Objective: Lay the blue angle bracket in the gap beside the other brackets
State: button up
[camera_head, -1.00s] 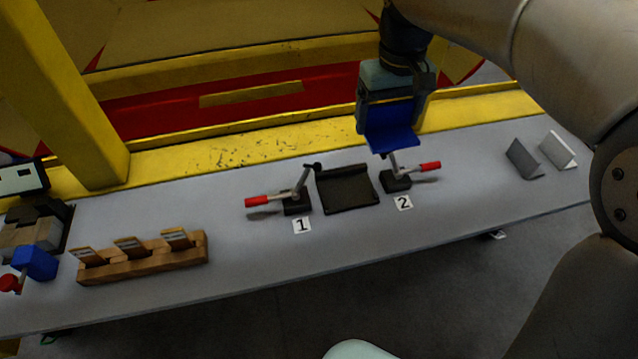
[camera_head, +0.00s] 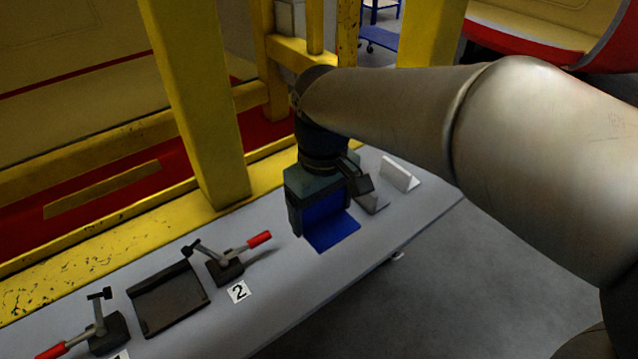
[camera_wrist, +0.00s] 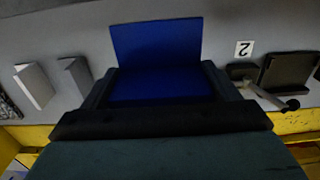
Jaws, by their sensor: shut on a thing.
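The blue angle bracket (camera_head: 332,232) is held in my gripper (camera_head: 322,207), with one flange between the jaws and the other sticking out toward the table's front edge. In the wrist view, the blue bracket (camera_wrist: 156,45) spans between the two fingers of my gripper (camera_wrist: 160,88). A grey angle bracket (camera_head: 372,202) stands on the table just right of my gripper, partly hidden behind it. A white angle bracket (camera_head: 400,174) stands beyond the grey one. The wrist view shows the grey bracket (camera_wrist: 76,78) and the white bracket (camera_wrist: 35,85) at the left. The blue bracket appears above the table; its exact clearance is unclear.
A toggle clamp with a red handle (camera_head: 226,268) stands left of my gripper, by a label "2" (camera_head: 239,291). A dark tray (camera_head: 170,302) and another clamp (camera_head: 106,334) are farther left. A yellow post (camera_head: 195,100) rises behind the table. Bare table lies around the brackets.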

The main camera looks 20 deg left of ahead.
jog(key=w+f, duration=0.2)
jog(key=w, duration=0.1)
jog(key=w+a+f+p, duration=0.1)
jog(key=w+f, duration=0.2)
jog(key=w, duration=0.1)
jog(key=w+a+f+p, duration=0.1)
jog(key=w+f, duration=0.2)
jog(key=w, duration=0.1)
jog(key=shift+w+a+f, duration=0.1)
jog(key=shift+a+f, duration=0.05)
jog(key=shift+a, duration=0.05)
jog(key=shift+w+f, duration=0.15)
jog(key=shift+f, duration=0.1)
jog(key=shift+w+f, duration=0.1)
jog(key=shift+f, duration=1.5)
jog(key=shift+f, duration=0.2)
jog(key=o, duration=1)
notch_tip(320, 180, up, 12)
jog(key=shift+r, duration=0.2)
